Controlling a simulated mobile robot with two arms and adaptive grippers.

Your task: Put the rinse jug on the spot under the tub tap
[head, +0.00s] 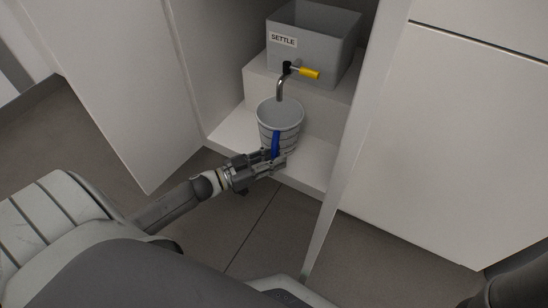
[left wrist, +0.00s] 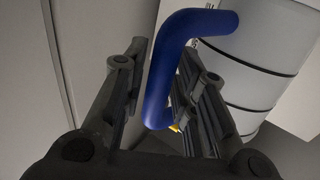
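The rinse jug (head: 267,121) is a pale grey tub-shaped vessel with dark bands and a blue handle (head: 276,144). It is upright inside the open cabinet, its mouth below the tap spout (head: 280,88). My left gripper (head: 273,160) is at the handle on the near side. In the left wrist view the blue handle (left wrist: 163,85) lies between the two fingers, which close in on it. The jug's side (left wrist: 262,50) shows behind. The spot under the tap is hidden by the jug. I cannot tell whether the jug's base touches the cabinet floor. My right gripper is out of view.
A grey tub (head: 325,52) labelled SETTLE stands on a raised white step (head: 325,111); its tap has a yellow lever (head: 310,73). An open door (head: 115,90) is on the left, and another door's edge (head: 352,150) is close on the right. Bare cabinet floor (head: 311,166) lies right of the jug.

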